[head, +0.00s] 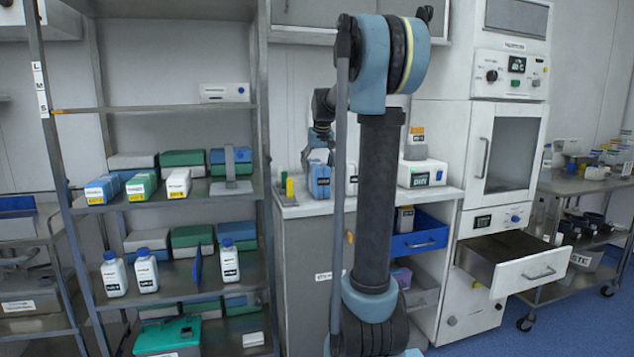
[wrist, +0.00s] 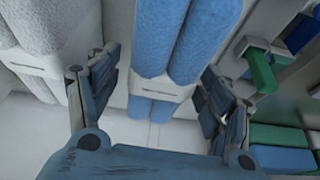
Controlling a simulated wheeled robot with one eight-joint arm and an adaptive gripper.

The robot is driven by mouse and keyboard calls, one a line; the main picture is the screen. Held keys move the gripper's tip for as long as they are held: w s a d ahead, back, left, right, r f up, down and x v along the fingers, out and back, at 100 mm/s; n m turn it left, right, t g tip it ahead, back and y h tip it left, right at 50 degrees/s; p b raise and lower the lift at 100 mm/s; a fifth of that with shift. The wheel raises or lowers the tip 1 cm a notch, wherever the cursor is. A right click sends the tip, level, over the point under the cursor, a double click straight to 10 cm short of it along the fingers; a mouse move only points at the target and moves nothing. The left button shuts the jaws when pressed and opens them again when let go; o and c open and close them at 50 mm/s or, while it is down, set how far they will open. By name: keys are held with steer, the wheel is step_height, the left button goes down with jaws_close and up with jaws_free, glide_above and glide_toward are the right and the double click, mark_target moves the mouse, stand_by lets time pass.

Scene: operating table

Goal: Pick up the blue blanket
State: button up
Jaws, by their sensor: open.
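The blue blanket (wrist: 204,42) shows in the wrist view as two long, fuzzy blue rolls side by side with a white band around them. My gripper (wrist: 152,92) is open, with one finger left of the blanket and the other to its right. The blanket lies between and beyond the fingers; I cannot tell whether either finger touches it. In the head view my gripper (head: 318,140) hangs over the counter behind my arm, above a blue item (head: 319,182). My arm hides part of that area, and I cannot tell whether this item is the blanket.
A white rolled blanket (wrist: 55,28) lies close left of the blue one. Green and blue boxes (wrist: 283,140) are at the right. In the head view, a shelf rack (head: 180,108) with bottles and boxes stands left. An open drawer (head: 528,272) juts out at the right.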

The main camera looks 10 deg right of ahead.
steer(key=shift+f, duration=0.25)
stand_by(0.6)
jaws_close()
steer(key=shift+r, duration=0.15)
